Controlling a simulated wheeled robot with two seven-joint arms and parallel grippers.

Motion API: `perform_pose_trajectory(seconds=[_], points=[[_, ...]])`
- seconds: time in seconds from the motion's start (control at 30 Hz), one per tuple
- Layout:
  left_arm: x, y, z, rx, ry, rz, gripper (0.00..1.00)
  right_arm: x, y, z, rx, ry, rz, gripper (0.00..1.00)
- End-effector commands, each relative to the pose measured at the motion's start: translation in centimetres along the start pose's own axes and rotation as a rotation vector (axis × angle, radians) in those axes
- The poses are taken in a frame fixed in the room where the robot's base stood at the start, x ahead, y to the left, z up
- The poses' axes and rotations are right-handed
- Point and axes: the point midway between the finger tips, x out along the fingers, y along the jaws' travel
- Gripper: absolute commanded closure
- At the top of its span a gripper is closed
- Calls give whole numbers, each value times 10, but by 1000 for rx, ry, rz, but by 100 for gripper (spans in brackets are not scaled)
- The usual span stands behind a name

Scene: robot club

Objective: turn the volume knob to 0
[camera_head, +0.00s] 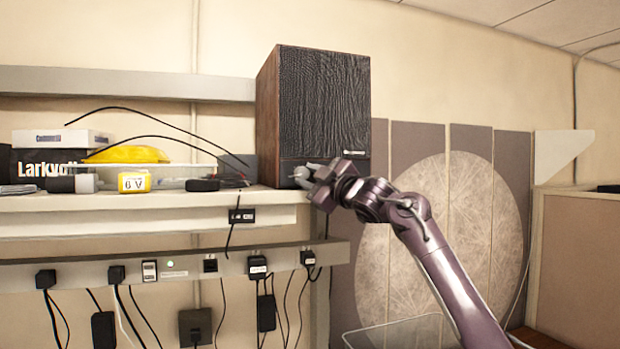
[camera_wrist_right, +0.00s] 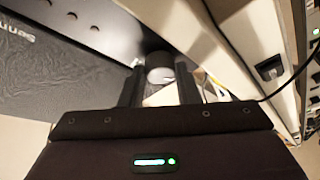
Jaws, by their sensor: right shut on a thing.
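The volume knob (camera_wrist_right: 160,74) is a small light-grey round knob low on the front of the speaker (camera_head: 322,105). The speaker is a tall box with a dark textured front and brown wooden sides, standing upright at the right end of the shelf. My right gripper (camera_head: 311,178) is at the speaker's lower left front, its arm coming in from the lower right. In the right wrist view its two dark fingers stand either side of the knob, shut on it. The gripper partly hides the knob in the head view, and its setting cannot be read. My left gripper is not in view.
The shelf (camera_head: 130,203) holds a yellow item (camera_head: 126,154), a white box (camera_head: 60,138) and small parts left of the speaker. Below it runs a power rail (camera_head: 190,269) with several plugs and hanging cables. Grey panels (camera_head: 405,150) stand behind my right arm.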

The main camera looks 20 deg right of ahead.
Motion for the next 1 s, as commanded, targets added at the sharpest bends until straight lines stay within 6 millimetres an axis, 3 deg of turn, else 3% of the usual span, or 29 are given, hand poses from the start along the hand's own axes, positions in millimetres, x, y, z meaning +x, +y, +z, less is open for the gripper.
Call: perform_pose_trajectory(seconds=[0.37,0.4,0.53,0.83,1.0], points=[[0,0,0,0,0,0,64,0,-1,1,-5,-2,-4,94],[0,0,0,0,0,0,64,0,-1,1,-5,-2,-4,67],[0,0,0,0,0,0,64,0,-1,0,-5,-1,-3,50],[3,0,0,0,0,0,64,-2,-2,1,-4,-1,-2,49],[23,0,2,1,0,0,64,-21,-4,4,-6,1,0,49]])
